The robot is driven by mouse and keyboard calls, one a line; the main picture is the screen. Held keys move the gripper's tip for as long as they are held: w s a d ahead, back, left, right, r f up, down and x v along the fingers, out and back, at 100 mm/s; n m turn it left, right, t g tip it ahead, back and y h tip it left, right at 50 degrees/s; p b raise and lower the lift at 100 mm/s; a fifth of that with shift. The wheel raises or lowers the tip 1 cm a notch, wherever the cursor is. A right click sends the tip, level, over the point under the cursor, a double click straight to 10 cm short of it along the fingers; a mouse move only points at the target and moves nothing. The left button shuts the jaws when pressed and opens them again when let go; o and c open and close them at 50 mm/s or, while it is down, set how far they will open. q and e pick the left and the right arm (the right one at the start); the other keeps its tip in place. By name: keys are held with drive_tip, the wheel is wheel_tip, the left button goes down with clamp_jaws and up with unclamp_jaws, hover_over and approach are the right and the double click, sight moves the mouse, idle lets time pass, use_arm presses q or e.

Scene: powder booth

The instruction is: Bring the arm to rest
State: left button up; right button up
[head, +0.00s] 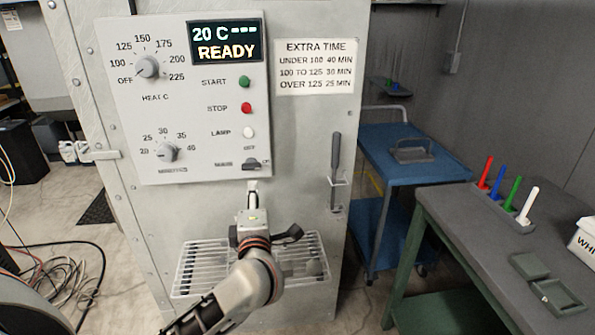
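One arm of mine comes in from the bottom left of centre; I take it as my left. Its gripper (253,187) points at the oven front, just below the dark main switch (251,164) on the control panel (190,125). The fingers look together in one narrow tip, and I see nothing held. Whether the tip touches the panel I cannot tell. The display (226,42) reads 20 C and READY. The heat knob (147,67) points near OFF. The green start (244,82), red stop (246,108) and white lamp (249,132) sit below the display. My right gripper is out of view.
A wire rack (205,262) juts from the oven front around my forearm. A dark handle (336,152) hangs right of the panel. A blue cart (375,145) and a grey-topped table (450,215) with coloured sticks stand at the right. Cables (65,275) lie on the left floor.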

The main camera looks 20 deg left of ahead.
use_arm(q)
drive_tip(key=s+d+m+t+h, duration=0.45)
drive_tip(key=d+m+t, duration=0.25)
drive_tip(key=m, duration=0.3)
drive_tip(key=s+d+f+m+g+h, duration=0.35)
drive_tip(key=d+f+m+h, duration=0.45)
drive_tip(key=f+m, duration=0.4)
drive_tip(key=s+f+m+g, duration=0.2)
drive_tip(key=s+f, duration=0.3)
drive_tip(key=f, duration=0.3)
drive_tip(key=s+a+f+m+g+y, duration=0.1)
drive_tip(key=s+f+m+g, duration=0.1)
drive_tip(key=s+f, duration=0.3)
drive_tip(key=s+f+m+g, duration=0.2)
drive_tip(key=s+f+g, duration=0.2)
drive_tip(key=f, duration=0.9)
drive_tip(key=shift+s+a, duration=0.35)
drive_tip(key=shift+s, duration=0.75)
